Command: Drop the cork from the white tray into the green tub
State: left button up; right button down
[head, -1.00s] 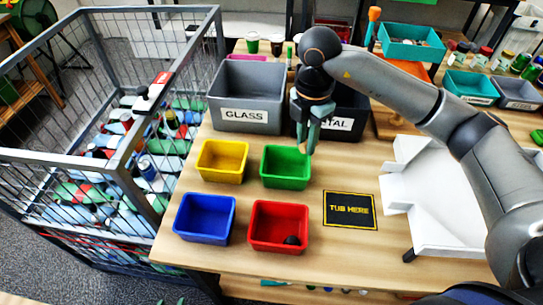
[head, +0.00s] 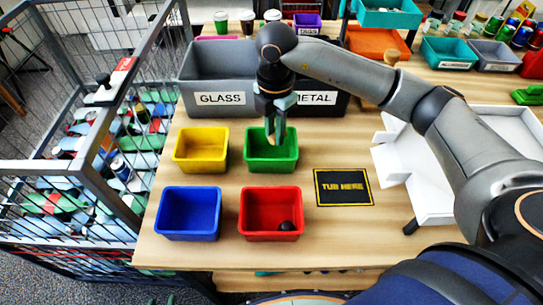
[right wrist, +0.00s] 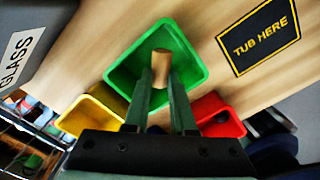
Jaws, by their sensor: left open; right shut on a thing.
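My right gripper (head: 274,125) comes in from the right and points down over the green tub (head: 251,163). It is shut on the cork (right wrist: 161,68), a small tan cylinder held at the fingertips. In the right wrist view the cork shows against the inside of the green tub (right wrist: 187,44). In the head view the fingers reach the tub's opening; their exact height above its floor is hard to tell. The white tray (head: 397,162) stands at the right, partly hidden by my right arm. My left gripper is not in view.
Yellow (head: 180,160), blue (head: 188,213) and red (head: 250,222) tubs surround the green one; a black object (head: 286,226) lies in the red. Grey GLASS (head: 210,100) and METAL (head: 335,107) bins stand behind. A "TUB HERE" mat (head: 342,200) lies bare to the right.

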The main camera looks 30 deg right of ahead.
jog(key=shift+f, duration=0.15)
jog(key=c, duration=0.7)
grip_release()
jog(key=shift+r, duration=6.25)
